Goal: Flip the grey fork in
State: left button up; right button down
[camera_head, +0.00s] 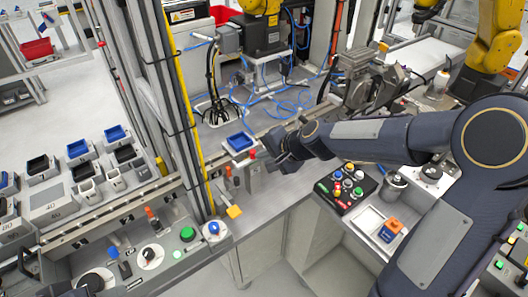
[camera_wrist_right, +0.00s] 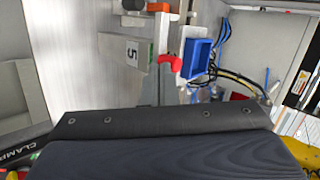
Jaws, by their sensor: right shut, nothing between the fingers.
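My right gripper (camera_head: 273,143) reaches in from the right and is shut and empty. It is close to the right of a blue tray (camera_head: 240,142) and a small red knob (camera_head: 252,154) on the grey station. In the right wrist view, my dark wrist housing fills the lower part and no fingertips show. Beyond it are the blue tray (camera_wrist_right: 197,58), the red knob (camera_wrist_right: 170,62) and a grey plate (camera_wrist_right: 138,51) marked 5. I cannot make out the grey fork for certain in either view; my arm may hide it. My left gripper does not show clearly.
A black button box (camera_head: 345,190) stands right of the gripper, beside a tray with an orange and blue block (camera_head: 390,230). Several grey bins (camera_head: 82,150) stand at left. A yellow post (camera_head: 185,110) rises left of the station. Blue hoses (camera_head: 285,97) lie behind.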

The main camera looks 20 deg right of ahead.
jog(key=shift+w, duration=0.1)
jog(key=shift+w+a+p, duration=0.25)
jog(key=shift+w, duration=0.35)
jog(key=shift+w+a+p, duration=0.25)
jog(key=shift+w, duration=0.35)
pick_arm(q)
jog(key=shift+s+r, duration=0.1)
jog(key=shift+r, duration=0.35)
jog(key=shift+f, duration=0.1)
pick_arm(e)
jog(key=shift+d, duration=0.15)
